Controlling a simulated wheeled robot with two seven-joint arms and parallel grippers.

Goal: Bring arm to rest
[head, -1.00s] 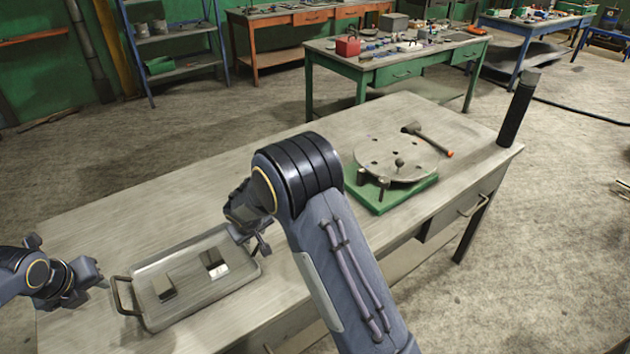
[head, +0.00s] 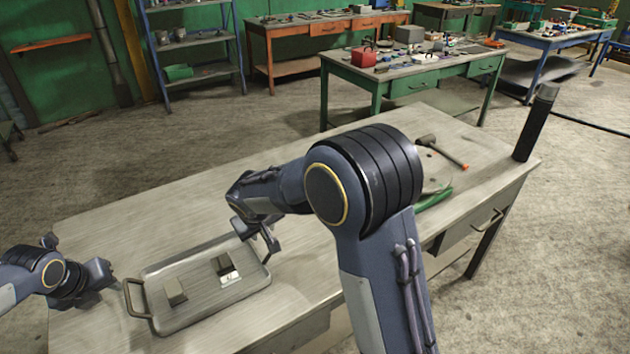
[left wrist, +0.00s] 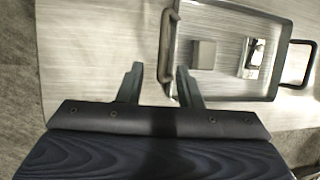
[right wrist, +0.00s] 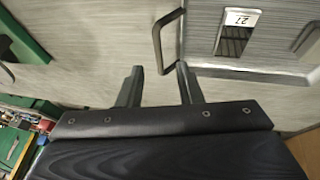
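A grey metal tray (head: 200,309) lies on the near left of the workbench, a handle at each end. It holds two small blocks: a plain grey one (head: 174,291) and one with a white label (head: 227,269), marked 27 in the right wrist view (right wrist: 240,18). My left gripper (head: 108,262) is open and empty off the tray's left handle (left wrist: 168,45). My right gripper (head: 256,236) is open and empty near the right handle (right wrist: 160,42); both its fingers show apart in the right wrist view (right wrist: 160,68). My right arm's elbow fills the middle of the head view.
The wooden workbench (head: 130,225) is clear behind the tray. A hammer (head: 440,152) and a round plate (head: 436,172) on a green base are partly hidden by my right arm. A black post (head: 537,122) stands at the far right corner. Cluttered benches stand beyond.

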